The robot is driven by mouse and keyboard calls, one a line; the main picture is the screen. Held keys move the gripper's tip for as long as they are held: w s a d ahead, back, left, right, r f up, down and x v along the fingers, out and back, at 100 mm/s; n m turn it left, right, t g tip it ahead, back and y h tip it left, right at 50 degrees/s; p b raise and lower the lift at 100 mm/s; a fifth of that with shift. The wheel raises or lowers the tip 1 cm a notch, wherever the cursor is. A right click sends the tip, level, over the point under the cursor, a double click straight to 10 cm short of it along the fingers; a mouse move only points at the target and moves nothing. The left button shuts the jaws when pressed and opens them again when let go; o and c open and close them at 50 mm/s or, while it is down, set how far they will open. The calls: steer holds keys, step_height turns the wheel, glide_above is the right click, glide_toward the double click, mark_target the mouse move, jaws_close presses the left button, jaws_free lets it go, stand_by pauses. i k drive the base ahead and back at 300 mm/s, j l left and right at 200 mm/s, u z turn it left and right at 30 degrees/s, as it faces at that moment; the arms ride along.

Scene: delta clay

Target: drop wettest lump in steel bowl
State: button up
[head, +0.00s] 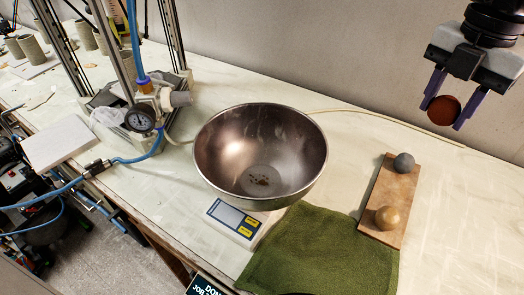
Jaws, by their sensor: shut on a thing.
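My gripper (453,103) is at the upper right of the head view, shut on a dark reddish-brown lump (444,110) held in the air between its two purple fingers. The steel bowl (208,165) is in the middle, on a digital scale, with a few brown crumbs on its bottom. My gripper is to the right of the bowl and apart from it. A wooden board (400,192) right of the bowl carries a grey lump (404,162) at its far end and a tan lump (387,218) at its near end.
A green cloth (320,258) lies in front of the bowl and meets the board. The scale (234,222) shows under the bowl's front. A pressure gauge (140,120) with blue hoses stands on a rig at the left. Bare table (470,220) lies right of the board.

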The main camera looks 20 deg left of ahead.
mark_target(270, 182)
steer(key=k+j+z, duration=0.15)
steer(key=j, duration=0.25)
steer(key=j+z, duration=0.1)
steer(key=j, duration=0.3)
steer(key=k+j+z, duration=0.15)
steer(key=j, duration=0.25)
